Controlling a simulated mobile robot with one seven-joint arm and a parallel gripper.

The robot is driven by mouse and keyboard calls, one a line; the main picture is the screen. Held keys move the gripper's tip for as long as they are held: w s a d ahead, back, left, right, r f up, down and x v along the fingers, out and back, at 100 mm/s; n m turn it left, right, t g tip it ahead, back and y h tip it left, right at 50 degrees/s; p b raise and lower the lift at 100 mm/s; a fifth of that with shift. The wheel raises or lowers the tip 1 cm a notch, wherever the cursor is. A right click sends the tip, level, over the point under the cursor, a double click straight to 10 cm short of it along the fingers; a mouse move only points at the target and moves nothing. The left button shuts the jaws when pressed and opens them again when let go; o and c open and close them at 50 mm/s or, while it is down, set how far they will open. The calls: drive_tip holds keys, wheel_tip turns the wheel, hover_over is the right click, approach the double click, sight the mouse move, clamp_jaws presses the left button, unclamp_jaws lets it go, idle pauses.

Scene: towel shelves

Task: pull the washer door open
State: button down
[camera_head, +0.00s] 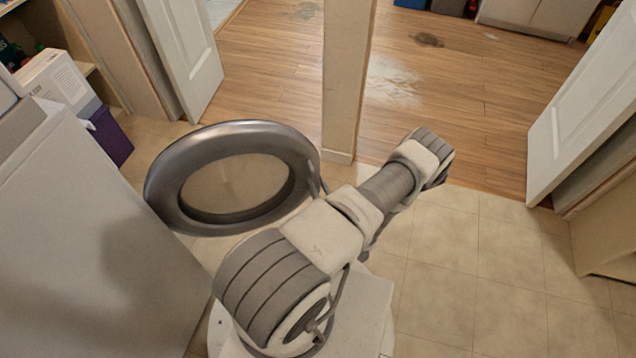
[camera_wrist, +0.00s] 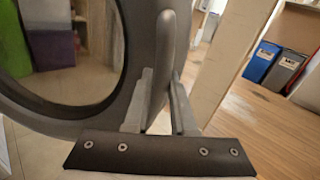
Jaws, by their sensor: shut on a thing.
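The washer door (camera_head: 165,190) is a round grey ring with a see-through middle. In the head view it stands swung out from the white washer (camera_head: 85,255) at the left. In the wrist view the door's ring (camera_wrist: 128,75) fills the left and centre. My gripper (camera_wrist: 162,100) has its two fingers on either side of an upright grey handle (camera_wrist: 166,45) on the door's rim, and is shut on it. In the head view my arm hides the gripper and handle.
A wooden post (camera_head: 348,80) stands just behind the door. A white door (camera_head: 585,115) stands at the right, another (camera_head: 180,50) at the back left. A purple bin (camera_head: 110,135) is beyond the washer. Tiled floor at the right is clear.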

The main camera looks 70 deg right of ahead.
drive_tip(key=shift+s+f, duration=0.1)
drive_tip(key=shift+s, duration=0.05)
drive_tip(key=c, duration=0.8)
unclamp_jaws()
drive_tip(key=shift+o, duration=0.2)
wheel_tip(320, 180, up, 5)
drive_tip(key=shift+r+p, duration=0.1)
drive_tip(key=shift+p, duration=0.95)
drive_tip(key=s+a+r+p, duration=0.2)
drive_tip(key=s+r, duration=0.4)
drive_tip(key=s, duration=0.5)
drive_tip(key=shift+s+a, duration=0.15)
drive_tip(key=shift+a, duration=0.5)
